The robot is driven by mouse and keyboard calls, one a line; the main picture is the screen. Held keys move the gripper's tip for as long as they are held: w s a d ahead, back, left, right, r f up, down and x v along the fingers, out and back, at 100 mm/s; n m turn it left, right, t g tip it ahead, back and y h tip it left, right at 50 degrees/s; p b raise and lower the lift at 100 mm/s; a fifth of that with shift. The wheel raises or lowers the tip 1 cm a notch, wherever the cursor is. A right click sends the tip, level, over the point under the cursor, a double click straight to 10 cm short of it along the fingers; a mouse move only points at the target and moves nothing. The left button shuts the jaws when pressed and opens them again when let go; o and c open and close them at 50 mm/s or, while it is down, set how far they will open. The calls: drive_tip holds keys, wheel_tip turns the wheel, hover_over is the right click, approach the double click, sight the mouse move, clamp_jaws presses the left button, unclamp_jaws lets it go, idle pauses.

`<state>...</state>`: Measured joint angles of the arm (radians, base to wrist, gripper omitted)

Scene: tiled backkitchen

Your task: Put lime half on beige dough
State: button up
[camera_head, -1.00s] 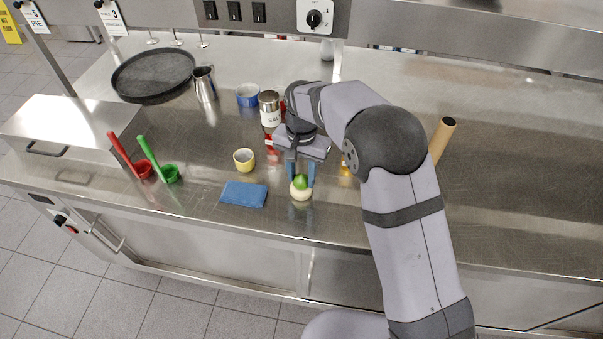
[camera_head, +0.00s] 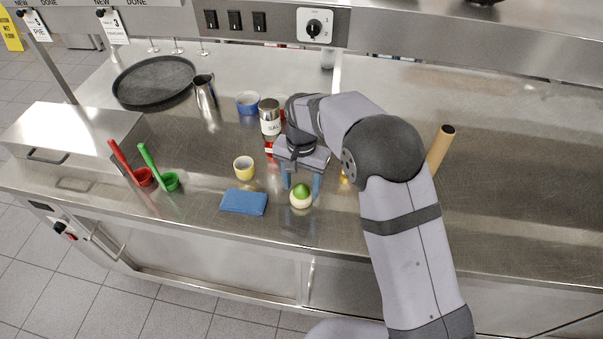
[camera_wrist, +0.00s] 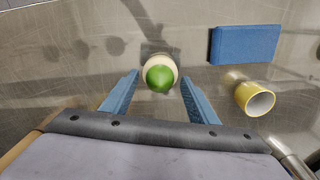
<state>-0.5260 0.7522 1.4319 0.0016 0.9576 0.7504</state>
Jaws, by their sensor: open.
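The green lime half (camera_head: 302,189) rests on top of the beige dough (camera_head: 300,201), which sits near the front edge of the steel counter. In the wrist view the lime half (camera_wrist: 160,78) covers much of the dough (camera_wrist: 158,60), whose pale rim shows around it. My gripper (camera_head: 301,187) is open with its blue fingers apart, just behind the dough and lime. In the wrist view its fingers (camera_wrist: 158,88) stand to either side, clear of the lime half.
A blue sponge-like block (camera_head: 244,202) and a yellow cup (camera_head: 244,167) are left of the dough. A salt can (camera_head: 270,118) stands behind my gripper. Red (camera_head: 143,177) and green (camera_head: 169,182) scoops lie further left. The counter to the right is largely clear.

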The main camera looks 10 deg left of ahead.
sight(302, 187)
wheel_tip(302, 187, up, 12)
drive_tip(key=b, duration=0.2)
drive_tip(key=shift+b, duration=0.3)
drive_tip(key=shift+r, duration=0.1)
drive_tip(key=s+d+f+n, duration=0.1)
drive_tip(key=s+d+f, duration=0.15)
drive_tip(key=d, duration=0.45)
drive_tip(key=s+d+f, duration=0.1)
drive_tip(key=s+d, duration=0.2)
drive_tip(key=d, duration=0.5)
drive_tip(key=s+d+f, duration=0.3)
drive_tip(key=s+d, duration=0.2)
drive_tip(key=s, duration=0.2)
drive_tip(key=s+d+f+n, duration=0.1)
drive_tip(key=s+d+f, duration=0.2)
drive_tip(key=s+d, duration=0.2)
drive_tip(key=s, duration=0.3)
drive_tip(key=shift+s+f+n, duration=0.2)
drive_tip(key=shift+f+n, duration=0.05)
drive_tip(key=shift+n, duration=0.05)
